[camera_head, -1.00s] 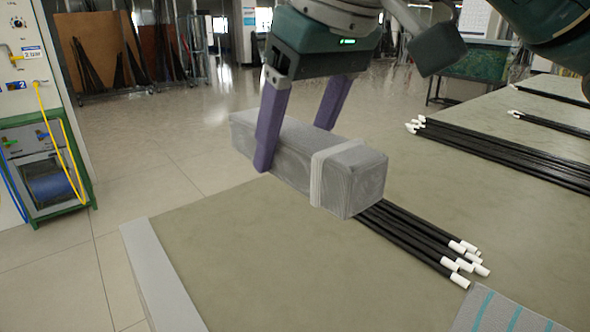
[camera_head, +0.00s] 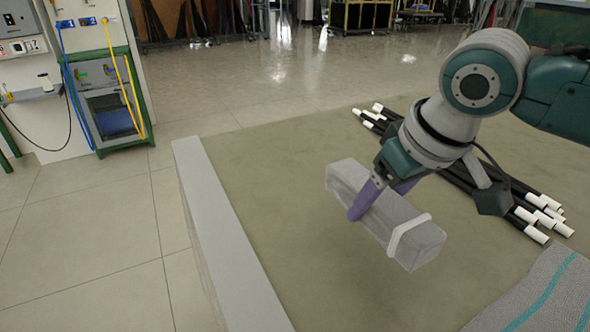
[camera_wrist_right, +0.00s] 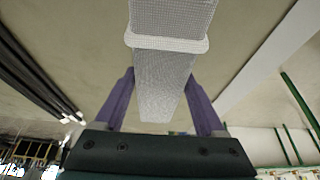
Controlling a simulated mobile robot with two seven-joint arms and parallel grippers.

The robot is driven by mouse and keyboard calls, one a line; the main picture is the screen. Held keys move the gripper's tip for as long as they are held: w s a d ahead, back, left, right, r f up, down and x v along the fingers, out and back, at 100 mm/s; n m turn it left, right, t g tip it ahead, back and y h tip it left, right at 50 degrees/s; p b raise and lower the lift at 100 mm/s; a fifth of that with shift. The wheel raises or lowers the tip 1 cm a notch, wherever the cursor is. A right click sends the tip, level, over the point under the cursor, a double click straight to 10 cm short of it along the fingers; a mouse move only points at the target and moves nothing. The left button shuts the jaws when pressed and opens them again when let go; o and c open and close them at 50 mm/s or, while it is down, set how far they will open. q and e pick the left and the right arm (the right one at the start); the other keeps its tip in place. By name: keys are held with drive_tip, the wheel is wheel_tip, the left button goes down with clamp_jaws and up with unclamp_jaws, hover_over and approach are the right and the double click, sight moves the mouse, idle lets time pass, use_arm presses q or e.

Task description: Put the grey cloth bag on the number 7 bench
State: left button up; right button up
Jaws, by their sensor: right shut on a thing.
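The grey cloth bag (camera_head: 372,208) is a long, box-shaped bundle with a pale band (camera_head: 408,234) near its close end. My right gripper (camera_head: 384,200) is shut on it, with purple fingers on either side, and it appears held above the table (camera_head: 290,235). In the right wrist view the bag (camera_wrist_right: 165,75) runs between the two fingers (camera_wrist_right: 165,105). I see no number 7, so I cannot tell which bench this is. My left gripper is out of view.
Several black rods with white ends (camera_head: 500,195) lie on the table behind and right of the bag. A grey cloth with teal stripes (camera_head: 545,295) lies at lower right. The table's left edge (camera_head: 225,240) borders open floor. A green-framed unit (camera_head: 110,100) stands at left.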

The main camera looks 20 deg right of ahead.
sight(395, 205)
drive_tip(key=shift+f+b, duration=0.8)
drive_tip(key=shift+f, duration=2)
drive_tip(key=shift+f, duration=0.15)
drive_tip(key=o, duration=1.4)
drive_tip(key=p+v, duration=0.4)
drive_tip(key=v, duration=0.8)
drive_tip(key=shift+w+p, duration=0.15)
drive_tip(key=shift+p, duration=0.2)
drive_tip(key=s+a+f+n+y, duration=0.1)
drive_tip(key=s+a+f+n, duration=0.15)
drive_tip(key=s+a, duration=0.65)
drive_tip(key=shift+m+g+h, duration=0.5)
drive_tip(key=shift+m+h, duration=0.1)
drive_tip(key=shift+m, duration=0.15)
drive_tip(key=s, duration=0.2)
drive_tip(key=s+d, duration=0.1)
drive_tip(key=s, duration=0.2)
drive_tip(key=s+d, duration=0.1)
drive_tip(key=s, duration=0.1)
drive_tip(key=shift+s, duration=0.3)
